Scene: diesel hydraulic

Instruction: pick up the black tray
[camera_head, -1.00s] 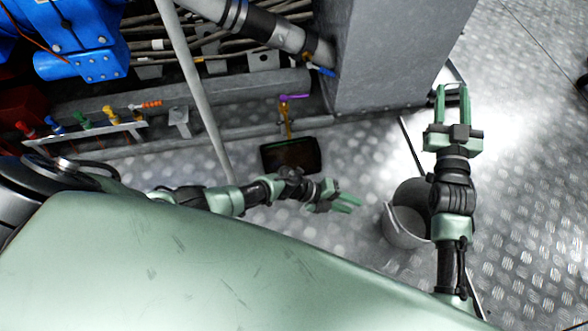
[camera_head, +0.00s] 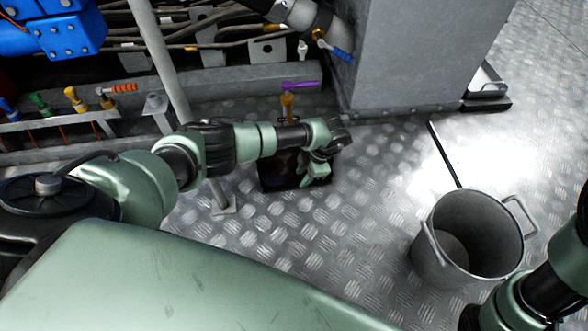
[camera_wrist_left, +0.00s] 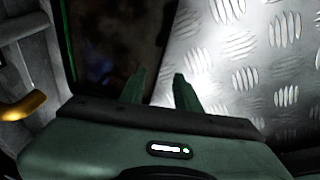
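The black tray (camera_head: 274,178) lies on the metal floor below the purple-handled valve, with a dark, glossy inside. My left arm and left gripper (camera_head: 311,176) cover its right part in the head view. In the left wrist view the tray (camera_wrist_left: 105,35) fills the upper left. There the left gripper (camera_wrist_left: 157,85) is open, with a gap between its two green fingers. The tray's right edge shows between the fingers, one finger over the tray's side and one over the floor. I cannot tell whether they touch it. My right gripper is out of view.
A grey bucket (camera_head: 470,235) stands on the floor at the right, near my right arm. A brass tap with a purple handle (camera_head: 287,86) is just behind the tray. A grey pole (camera_head: 165,70) and a large grey cabinet (camera_head: 415,55) flank it.

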